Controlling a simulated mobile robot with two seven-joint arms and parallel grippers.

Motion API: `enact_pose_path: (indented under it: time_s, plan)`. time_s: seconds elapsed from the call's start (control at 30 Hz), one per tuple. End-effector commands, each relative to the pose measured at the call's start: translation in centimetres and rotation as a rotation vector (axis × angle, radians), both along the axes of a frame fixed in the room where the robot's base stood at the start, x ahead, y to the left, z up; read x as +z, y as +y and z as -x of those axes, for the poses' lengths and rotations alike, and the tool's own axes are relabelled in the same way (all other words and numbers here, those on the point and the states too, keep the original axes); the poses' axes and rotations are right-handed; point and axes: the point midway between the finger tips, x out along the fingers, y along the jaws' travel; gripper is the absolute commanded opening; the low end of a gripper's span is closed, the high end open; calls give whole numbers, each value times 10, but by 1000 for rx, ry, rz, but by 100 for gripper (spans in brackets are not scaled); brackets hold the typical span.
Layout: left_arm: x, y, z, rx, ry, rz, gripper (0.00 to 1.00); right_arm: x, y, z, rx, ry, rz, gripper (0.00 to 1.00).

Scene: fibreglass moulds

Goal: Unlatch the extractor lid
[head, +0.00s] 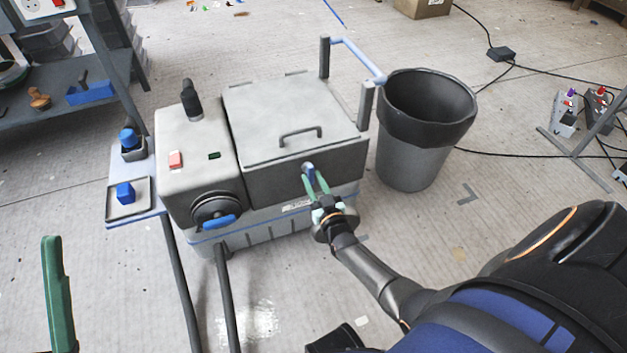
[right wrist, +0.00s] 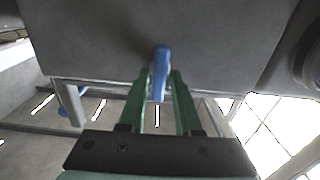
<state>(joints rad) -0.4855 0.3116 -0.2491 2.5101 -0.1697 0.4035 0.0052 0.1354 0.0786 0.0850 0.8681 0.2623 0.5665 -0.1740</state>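The extractor is a grey box with a flat lid (head: 285,110) that lies down on it and carries a dark bar handle (head: 301,131). A small blue latch lever (head: 308,168) sits on its dark front face, pointing roughly downward in the right wrist view (right wrist: 161,72). My right gripper (head: 315,182) is at the latch, its green fingers on either side of the lever in the right wrist view (right wrist: 161,80). Narrow gaps seem to show beside the lever; contact is unclear. One green finger of my left gripper (head: 56,290) shows at the lower left, away from the extractor.
A grey bin (head: 418,155) stands right of the extractor, beside a blue-barred rail (head: 358,60). A control housing (head: 190,150) with a dial and red switch adjoins the lid on the left. Cables (head: 540,155) cross the floor at right. The floor in front is mostly clear.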

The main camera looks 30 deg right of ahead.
Motion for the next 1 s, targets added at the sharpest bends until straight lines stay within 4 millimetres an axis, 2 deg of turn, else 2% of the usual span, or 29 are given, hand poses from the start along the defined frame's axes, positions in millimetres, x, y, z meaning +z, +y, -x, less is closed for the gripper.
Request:
enact_pose_path:
  time_s: [0.03, 0.17, 0.5, 0.67, 1.0]
  plan:
    - [0, 0, 0, 0, 0, 0, 84, 0, 0, 0, 0, 0, 0, 39]
    - [0, 0, 0, 0, 0, 0, 84, 0, 0, 0, 0, 0, -1, 52]
    - [4, 0, 0, 0, 0, 0, 84, 1, 1, 6, -1, 0, -2, 52]
    - [18, 0, 1, 1, -6, 0, 84, 3, 7, 31, 0, 3, -3, 52]
    - [44, 3, 2, 30, -37, -16, 84, 2, 24, 100, -1, 2, -4, 52]
